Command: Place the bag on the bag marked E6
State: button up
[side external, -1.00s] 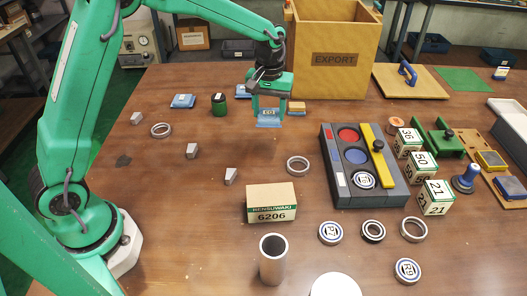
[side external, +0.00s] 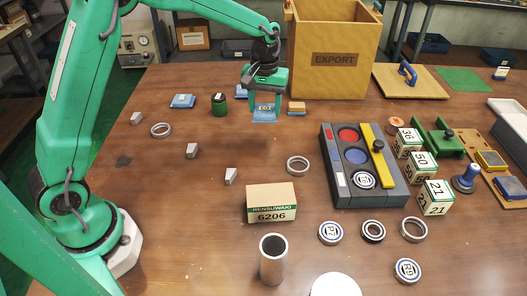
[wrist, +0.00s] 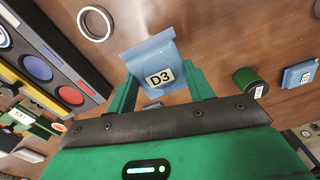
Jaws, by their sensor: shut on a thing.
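My gripper (side external: 264,103) is shut on a blue bag (wrist: 152,62). Its white label reads D3 in the wrist view. The bag hangs between the green fingers, and it also shows in the side view (side external: 264,114), apparently above the table. Another blue bag (side external: 183,101) lies flat on the table to the left, beyond a green jar. It shows at the right of the wrist view (wrist: 299,75), its label too small to read surely. A further blue bag (side external: 243,91) is partly hidden behind my gripper. I cannot read E6 on any bag.
The green jar (side external: 219,105) stands between my gripper and the left blue bag. An orange-topped block (side external: 296,108) lies just right of my gripper. The EXPORT crate (side external: 335,50) rises behind. Rings and grey blocks dot the table; open wood lies in front.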

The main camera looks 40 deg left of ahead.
jog(key=s+a+r, duration=0.1)
jog(key=a, duration=1.1)
jog(key=s+a+r, duration=0.1)
jog(key=s+a, duration=0.1)
jog(key=a, duration=1.1)
jog(key=shift+a+r, duration=0.15)
jog(key=shift+r, duration=0.1)
jog(key=shift+a+f, duration=0.1)
send_over(182, 98)
notch_tip(182, 98, down, 7)
jog(key=shift+r, duration=0.1)
jog(key=shift+f, duration=2.05)
jog(key=shift+f, duration=0.1)
jog(key=o, duration=1)
jog(key=shift+o, duration=0.2)
